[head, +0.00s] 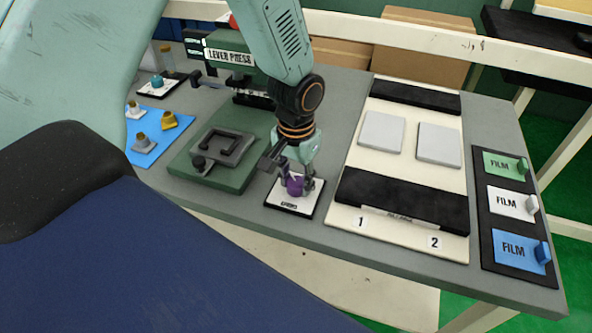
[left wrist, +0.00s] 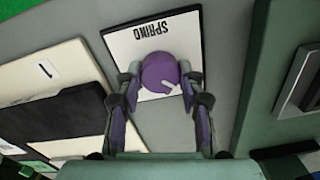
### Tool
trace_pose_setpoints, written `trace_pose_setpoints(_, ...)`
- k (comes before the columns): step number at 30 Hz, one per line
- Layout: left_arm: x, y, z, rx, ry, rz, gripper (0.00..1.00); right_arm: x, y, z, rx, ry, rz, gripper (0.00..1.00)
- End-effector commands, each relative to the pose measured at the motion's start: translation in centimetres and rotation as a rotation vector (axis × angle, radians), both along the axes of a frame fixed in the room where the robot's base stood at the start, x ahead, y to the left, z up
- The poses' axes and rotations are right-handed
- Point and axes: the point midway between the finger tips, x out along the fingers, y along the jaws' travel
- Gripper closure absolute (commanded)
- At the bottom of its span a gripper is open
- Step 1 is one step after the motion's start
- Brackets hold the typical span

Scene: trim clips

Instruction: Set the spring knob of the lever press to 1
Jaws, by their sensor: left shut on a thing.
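The spring knob (head: 295,186) is a round purple knob on a white plate (head: 293,204) marked SPRING, to the right of the green lever press (head: 215,160). The left wrist view shows the knob (left wrist: 160,73) from above, with a pale pointer mark toward its lower right. Any numbers around it are hidden or too small to read. My left gripper (head: 297,184) points down and is shut on the knob, one finger on each side, as the left wrist view shows (left wrist: 160,88). My right gripper is not in view.
A cream board (head: 350,203) with two pale square pads, black strips and labels 1 and 2 stands to the right. A black FILM rack (head: 483,200) is at the right end. A blue mat (head: 150,150) with several small knobbed parts lies at the left.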

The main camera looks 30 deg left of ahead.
Motion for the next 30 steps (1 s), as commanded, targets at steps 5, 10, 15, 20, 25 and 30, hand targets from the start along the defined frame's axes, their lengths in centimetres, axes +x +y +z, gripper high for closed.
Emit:
trace_pose_setpoints(5,-0.1,0.0,0.2,0.001,0.004,0.126,0.93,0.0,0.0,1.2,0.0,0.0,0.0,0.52)
trace_pose_setpoints(10,-0.1,0.0,0.1,0.001,0.003,0.215,0.93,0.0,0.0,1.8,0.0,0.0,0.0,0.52)
trace_pose_setpoints(15,-0.1,0.0,0.0,0.001,0.002,0.27,0.93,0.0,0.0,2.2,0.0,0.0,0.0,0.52)
trace_pose_setpoints(20,0.0,0.0,0.0,0.001,0.002,0.294,0.93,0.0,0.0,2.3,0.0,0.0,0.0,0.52)
trace_pose_setpoints(25,0.0,0.0,0.0,0.0,0.001,0.302,0.93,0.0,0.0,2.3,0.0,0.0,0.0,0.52)
trace_pose_setpoints(30,0.0,0.0,0.0,0.0,0.001,0.303,0.93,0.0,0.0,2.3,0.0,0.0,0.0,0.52)
